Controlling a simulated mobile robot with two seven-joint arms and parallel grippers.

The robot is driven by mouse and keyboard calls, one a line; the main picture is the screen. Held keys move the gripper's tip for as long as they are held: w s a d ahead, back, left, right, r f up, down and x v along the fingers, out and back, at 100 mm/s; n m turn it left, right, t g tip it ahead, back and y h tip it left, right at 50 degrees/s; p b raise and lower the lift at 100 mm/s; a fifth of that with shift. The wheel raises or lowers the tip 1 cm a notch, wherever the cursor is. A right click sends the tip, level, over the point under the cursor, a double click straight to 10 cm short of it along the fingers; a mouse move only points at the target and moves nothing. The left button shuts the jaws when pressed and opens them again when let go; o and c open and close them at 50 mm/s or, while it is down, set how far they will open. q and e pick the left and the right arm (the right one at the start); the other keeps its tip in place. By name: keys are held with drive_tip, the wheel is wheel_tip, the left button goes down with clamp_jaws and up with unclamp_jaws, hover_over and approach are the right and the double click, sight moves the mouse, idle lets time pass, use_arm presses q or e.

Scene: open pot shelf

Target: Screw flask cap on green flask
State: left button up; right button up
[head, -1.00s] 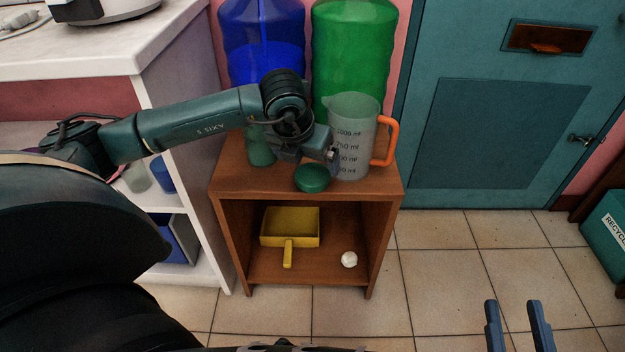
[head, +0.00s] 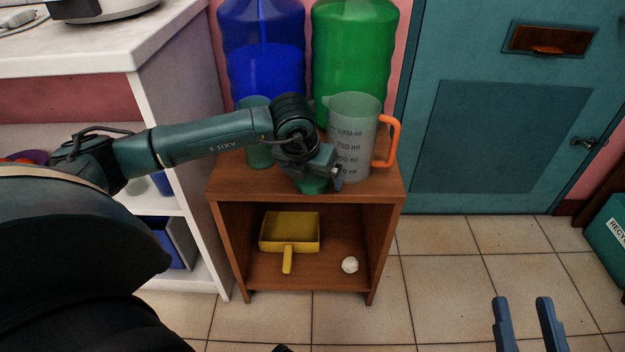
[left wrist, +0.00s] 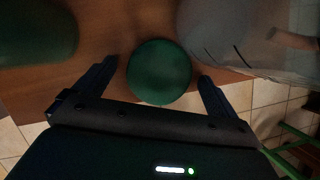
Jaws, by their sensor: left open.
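The green flask cap (head: 311,187) lies on top of the small brown shelf near its front edge, mostly hidden by my left gripper. In the left wrist view the round cap (left wrist: 160,72) lies between the two spread fingers of my left gripper (left wrist: 155,88), with gaps on both sides. In the head view my left gripper (head: 312,178) is over the cap, its fingers mostly hidden. The green flask (head: 258,155) stands upright to the left, partly behind my left arm; it also shows in the left wrist view (left wrist: 35,35). My right gripper (head: 524,302) is open and empty over the floor.
A measuring jug (head: 355,125) with an orange handle stands close right of the cap. Large blue (head: 262,60) and green (head: 350,50) bottles stand behind. A white counter (head: 100,45) stands left.

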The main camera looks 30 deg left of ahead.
use_arm(q)
drive_tip(key=shift+c, duration=0.2)
drive_tip(key=c, duration=1)
use_arm(e)
drive_tip(key=shift+f, duration=0.2)
use_arm(q)
drive_tip(key=shift+r, duration=0.6)
wheel_tip(320, 180, up, 18)
drive_tip(key=p, duration=0.6)
wheel_tip(320, 180, up, 9)
drive_tip(key=p, duration=0.3)
hover_over(311, 176)
use_arm(e)
drive_tip(key=d+g+h, duration=0.2)
drive_tip(key=h, duration=0.1)
drive_tip(key=shift+d, duration=0.1)
use_arm(q)
drive_tip(key=shift+f, duration=0.1)
